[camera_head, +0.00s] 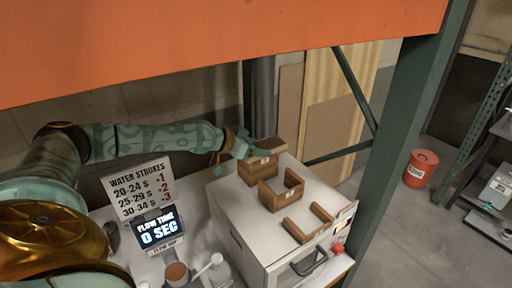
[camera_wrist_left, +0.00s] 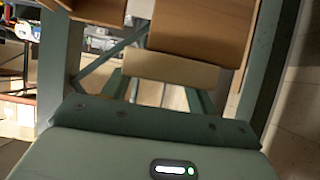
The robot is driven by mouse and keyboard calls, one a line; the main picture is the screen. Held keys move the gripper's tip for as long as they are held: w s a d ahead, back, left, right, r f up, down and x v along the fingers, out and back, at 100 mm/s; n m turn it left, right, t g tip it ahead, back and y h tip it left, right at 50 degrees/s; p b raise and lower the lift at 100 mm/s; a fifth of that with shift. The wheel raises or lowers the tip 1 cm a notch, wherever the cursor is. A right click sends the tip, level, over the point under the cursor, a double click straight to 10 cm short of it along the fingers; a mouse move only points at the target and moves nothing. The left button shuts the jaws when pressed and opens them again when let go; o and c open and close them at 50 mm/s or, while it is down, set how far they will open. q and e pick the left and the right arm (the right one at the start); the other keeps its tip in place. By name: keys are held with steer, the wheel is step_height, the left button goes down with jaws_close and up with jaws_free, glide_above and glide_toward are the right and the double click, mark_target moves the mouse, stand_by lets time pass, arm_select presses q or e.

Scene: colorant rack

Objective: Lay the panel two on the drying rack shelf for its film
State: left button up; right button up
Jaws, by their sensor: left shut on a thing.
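My left gripper (camera_head: 240,147) reaches in from the left to the rearmost wooden holder (camera_head: 258,170) on the white cabinet. It is shut on a flat tan panel (camera_head: 271,146), which appears to lie over the holder's top; whether it rests there I cannot tell. The gripper hides part of the panel. I cannot read a number on it. In the left wrist view a pale slab (camera_wrist_left: 170,70) and a brown wooden face show beyond the gripper body. Two more wooden holders, a middle one (camera_head: 268,197) and a front one (camera_head: 296,232), stand open and empty. My right gripper is not in view.
The white cabinet (camera_head: 240,232) has a handle and a red knob (camera_head: 338,248). A sign (camera_head: 138,188), a timer display (camera_head: 159,229) and a brown cup (camera_head: 177,272) stand left of it. A green post (camera_head: 390,130) rises at right. An orange beam (camera_head: 200,40) crosses above.

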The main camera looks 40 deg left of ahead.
arm_select(q)
steer(key=shift+a+f, duration=0.15)
steer(key=shift+a, duration=0.1)
steer(key=shift+s, duration=0.2)
steer(key=shift+d, duration=0.15)
steer(key=o, duration=1)
steer(key=shift+w, duration=0.1)
steer(key=shift+s+a+r, duration=0.2)
steer(key=shift+r, duration=0.05)
steer(key=b+v, duration=0.2)
steer(key=v, duration=0.9)
steer(key=shift+s+r+b, duration=0.1)
steer(key=shift+s+b, duration=0.1)
steer(key=shift+b, duration=0.2)
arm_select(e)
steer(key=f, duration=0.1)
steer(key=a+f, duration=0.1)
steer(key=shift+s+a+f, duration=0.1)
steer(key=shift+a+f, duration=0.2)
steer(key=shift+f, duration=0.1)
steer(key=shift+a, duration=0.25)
